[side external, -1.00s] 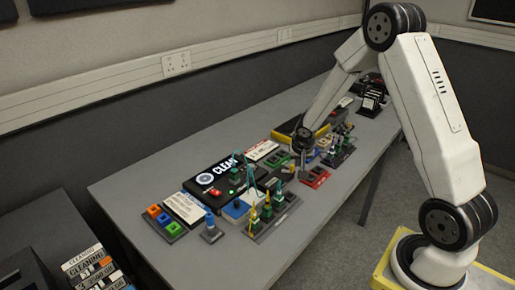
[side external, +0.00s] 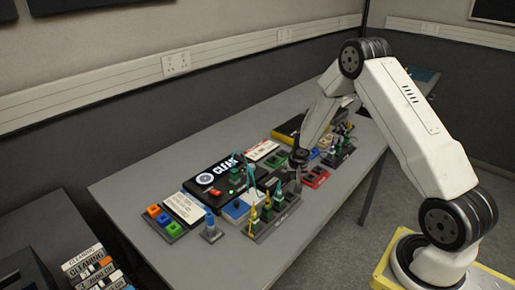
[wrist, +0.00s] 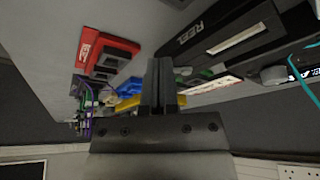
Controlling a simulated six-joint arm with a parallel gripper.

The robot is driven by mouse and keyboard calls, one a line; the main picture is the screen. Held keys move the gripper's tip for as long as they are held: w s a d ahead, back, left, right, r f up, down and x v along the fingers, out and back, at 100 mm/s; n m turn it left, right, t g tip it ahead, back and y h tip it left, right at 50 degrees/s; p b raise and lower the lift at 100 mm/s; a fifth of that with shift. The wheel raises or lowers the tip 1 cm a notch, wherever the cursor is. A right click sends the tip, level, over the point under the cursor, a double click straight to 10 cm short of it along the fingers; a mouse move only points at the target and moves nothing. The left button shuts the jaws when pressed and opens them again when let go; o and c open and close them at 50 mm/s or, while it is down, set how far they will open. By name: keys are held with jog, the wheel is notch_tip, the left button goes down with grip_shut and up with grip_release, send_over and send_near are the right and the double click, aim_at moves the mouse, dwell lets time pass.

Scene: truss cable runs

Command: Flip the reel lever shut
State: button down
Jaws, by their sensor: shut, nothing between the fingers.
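My gripper (side external: 299,168) is low over the middle of the table in the side external view. In the wrist view its two dark fingers (wrist: 160,75) are together with nothing between them. A black unit marked REEL (wrist: 212,28) lies just right of and beyond the fingers in the wrist view. A white strip runs along its edge. I cannot clearly make out the lever or its position. In the side external view my gripper and nearby parts partly hide the reel unit, and I cannot pick it out.
A black CLEAN unit (side external: 222,168) with a red switch lies to the left. Green and yellow connectors (side external: 268,210) with teal cables stand in front of it. A red tray (side external: 316,177) is close on the gripper's right.

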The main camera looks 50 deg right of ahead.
jog(key=shift+w+d, duration=1.2)
jog(key=shift+d, duration=0.1)
